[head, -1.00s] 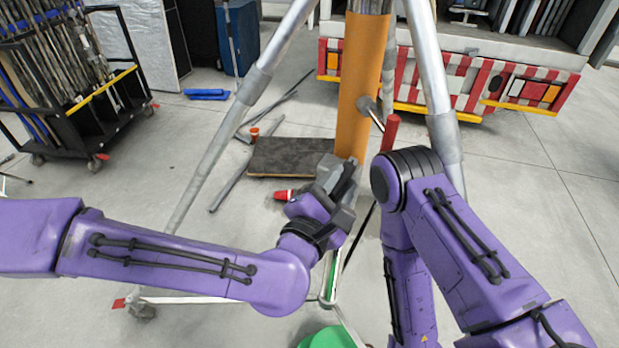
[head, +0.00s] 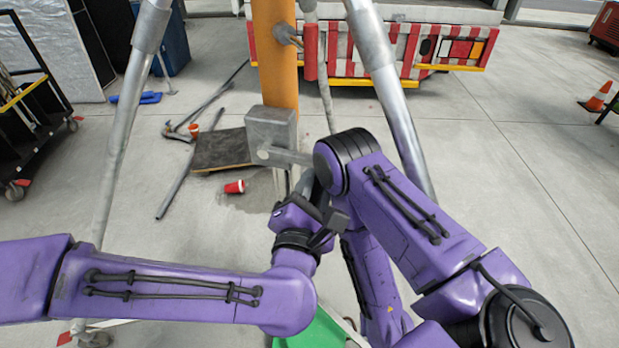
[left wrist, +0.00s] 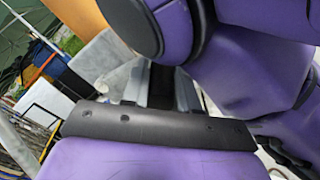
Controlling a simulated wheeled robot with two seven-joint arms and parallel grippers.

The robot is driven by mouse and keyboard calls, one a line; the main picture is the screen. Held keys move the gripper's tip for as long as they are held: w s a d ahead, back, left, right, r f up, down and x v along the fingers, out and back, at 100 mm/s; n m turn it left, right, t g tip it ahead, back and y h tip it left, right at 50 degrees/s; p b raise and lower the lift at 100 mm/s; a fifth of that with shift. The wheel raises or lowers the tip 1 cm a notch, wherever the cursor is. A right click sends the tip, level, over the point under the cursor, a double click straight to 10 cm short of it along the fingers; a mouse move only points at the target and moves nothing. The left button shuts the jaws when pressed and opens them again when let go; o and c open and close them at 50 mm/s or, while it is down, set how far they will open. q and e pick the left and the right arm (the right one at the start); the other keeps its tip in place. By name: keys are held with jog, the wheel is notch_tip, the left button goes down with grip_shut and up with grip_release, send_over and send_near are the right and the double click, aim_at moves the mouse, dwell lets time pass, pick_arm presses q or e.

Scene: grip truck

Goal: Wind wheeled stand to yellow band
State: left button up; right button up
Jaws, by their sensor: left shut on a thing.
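The wheeled stand has silver legs (head: 385,85) spread around an orange column (head: 275,75). A grey winch box (head: 270,130) sits low on the column, and a grey crank arm (head: 285,157) runs from it to the right. My left gripper (head: 320,195) is at the right, near side of the box, shut at the end of the crank; the grip itself is mostly hidden by my arms. The left wrist view shows the column (left wrist: 80,15) and box (left wrist: 105,62) close by. I cannot make out a yellow band. My right gripper is out of sight.
A dark board (head: 222,150), a red cup (head: 235,187) and loose poles (head: 190,165) lie on the floor to the left. A pole cart (head: 35,130) stands at far left. A red-and-white striped truck bumper (head: 400,50) is behind. The floor at right is clear up to a cone (head: 596,97).

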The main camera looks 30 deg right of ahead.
pick_arm(q)
notch_tip(320, 180, down, 7)
jog(key=g+h+b, duration=0.1)
jog(key=b, duration=0.3)
jog(key=shift+a+m+b, duration=0.25)
jog(key=shift+m+b, duration=0.1)
jog(key=shift+m, duration=0.05)
jog(key=o, duration=0.6)
jog(key=f+b, duration=0.1)
jog(key=w+f, duration=0.1)
jog(key=a+f+b, duration=0.1)
jog(key=shift+w+f+b, duration=0.1)
jog(key=shift+w+b, duration=0.15)
jog(key=shift+b, duration=0.05)
jog(key=w+a, duration=0.1)
jog(key=w+a+f, duration=0.1)
jog(key=w+a, duration=0.2)
jog(key=shift+w+a+f+b, duration=0.15)
jog(key=shift+f+b, duration=0.15)
jog(key=c, duration=0.6)
jog(key=o, duration=1.1)
jog(key=shift+c, duration=0.2)
jog(key=v, duration=0.9)
jog(key=shift+a+r+b, duration=0.3)
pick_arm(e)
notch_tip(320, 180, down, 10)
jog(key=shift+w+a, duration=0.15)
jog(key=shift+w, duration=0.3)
